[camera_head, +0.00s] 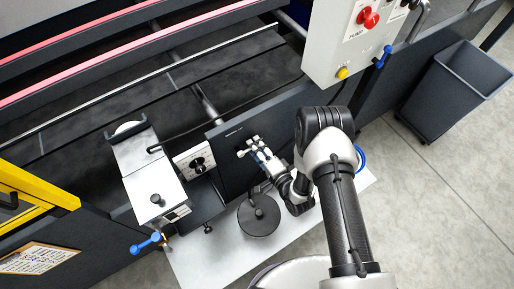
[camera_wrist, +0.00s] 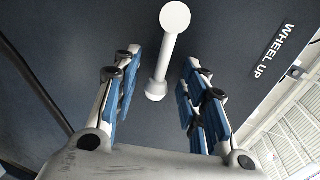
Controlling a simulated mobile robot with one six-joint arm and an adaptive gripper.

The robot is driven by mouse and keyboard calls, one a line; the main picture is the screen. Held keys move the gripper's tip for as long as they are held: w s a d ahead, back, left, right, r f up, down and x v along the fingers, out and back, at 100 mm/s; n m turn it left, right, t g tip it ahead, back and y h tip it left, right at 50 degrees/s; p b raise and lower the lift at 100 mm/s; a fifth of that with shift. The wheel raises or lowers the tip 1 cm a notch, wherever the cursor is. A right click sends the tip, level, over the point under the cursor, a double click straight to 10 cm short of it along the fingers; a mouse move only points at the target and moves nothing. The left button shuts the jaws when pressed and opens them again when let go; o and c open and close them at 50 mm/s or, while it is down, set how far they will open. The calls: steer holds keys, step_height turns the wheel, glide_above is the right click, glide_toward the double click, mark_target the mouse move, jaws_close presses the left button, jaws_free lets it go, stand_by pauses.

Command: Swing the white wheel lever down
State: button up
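The white wheel lever (camera_wrist: 170,45) shows in the wrist view against a dark panel. It has a round disc at one end, a thin rod and a thicker knob at the other end. In the head view the white lever (camera_head: 243,153) is small on the dark panel and partly hidden by my gripper. My gripper (camera_wrist: 160,80) is open, with blue-padded fingers on either side of the lever's thicker end. A gap shows between each finger and the lever, and nothing is held. In the head view my gripper (camera_head: 262,157) is at the panel's face.
A "WHEEL UP" label (camera_wrist: 272,52) is on the panel. A white control box (camera_head: 355,40) with red and yellow buttons hangs above right. A dark round disc (camera_head: 259,215) stands below my gripper. A white-topped unit (camera_head: 148,175) is left. A dark bin (camera_head: 455,90) stands right.

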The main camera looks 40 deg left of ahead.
steer(key=v, duration=1.2)
steer(key=shift+r, duration=0.1)
